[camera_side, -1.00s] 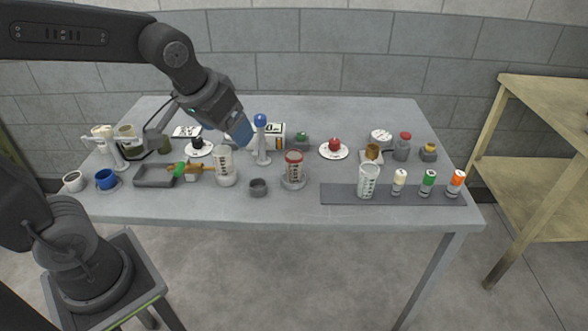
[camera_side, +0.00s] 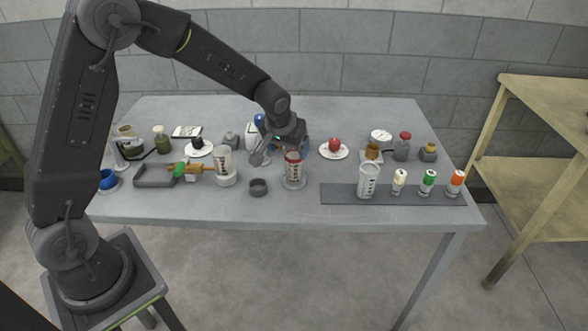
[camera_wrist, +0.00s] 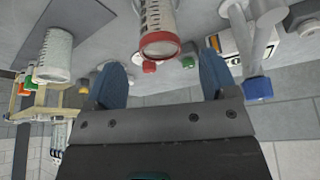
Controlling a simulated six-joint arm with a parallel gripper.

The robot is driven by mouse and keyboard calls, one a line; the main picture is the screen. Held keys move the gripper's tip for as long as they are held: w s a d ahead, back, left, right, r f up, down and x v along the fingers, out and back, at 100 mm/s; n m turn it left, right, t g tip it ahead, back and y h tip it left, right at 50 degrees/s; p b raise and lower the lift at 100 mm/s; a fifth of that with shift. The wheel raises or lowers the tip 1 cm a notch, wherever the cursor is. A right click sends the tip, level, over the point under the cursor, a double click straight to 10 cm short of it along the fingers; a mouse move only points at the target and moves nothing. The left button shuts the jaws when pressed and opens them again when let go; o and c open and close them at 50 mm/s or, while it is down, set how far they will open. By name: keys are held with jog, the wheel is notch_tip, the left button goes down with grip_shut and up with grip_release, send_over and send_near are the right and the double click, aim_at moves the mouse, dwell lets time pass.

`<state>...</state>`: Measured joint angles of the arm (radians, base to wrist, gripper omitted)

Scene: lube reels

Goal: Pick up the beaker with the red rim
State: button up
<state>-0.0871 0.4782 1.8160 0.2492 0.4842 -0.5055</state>
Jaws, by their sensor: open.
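The beaker with the red rim (camera_side: 293,172) stands upright on a grey round base near the middle of the table. It also shows in the wrist view (camera_wrist: 160,24), where its red rim faces the camera. My gripper (camera_side: 298,148) is just behind and above the beaker in the side view. In the wrist view, its two blue fingers (camera_wrist: 161,62) are spread wide and empty. The beaker lies in line with the gap between them, around and beyond the fingertips. I cannot tell whether a finger touches it.
A clear beaker (camera_side: 223,162) stands to the left and another (camera_side: 367,182) on the dark mat (camera_side: 340,195) at right. A plate with a red ball (camera_side: 334,147) is right of my gripper. A blue-topped stand (camera_wrist: 257,88) is close by.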

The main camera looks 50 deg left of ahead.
aim_at(294, 167)
jog(key=shift+w+r+x, duration=0.1)
jog(key=shift+w+x, duration=0.05)
jog(key=shift+x, duration=1.15)
jog(key=shift+w+r+x, duration=0.1)
jog(key=shift+w+x, duration=0.1)
jog(key=shift+x, duration=1.1)
jog(key=shift+w+x, duration=0.15)
jog(key=shift+x, duration=1.2)
jog(key=shift+a, duration=0.15)
jog(key=shift+c, duration=0.4)
jog(key=c, duration=1)
jog(key=shift+o, duration=0.2)
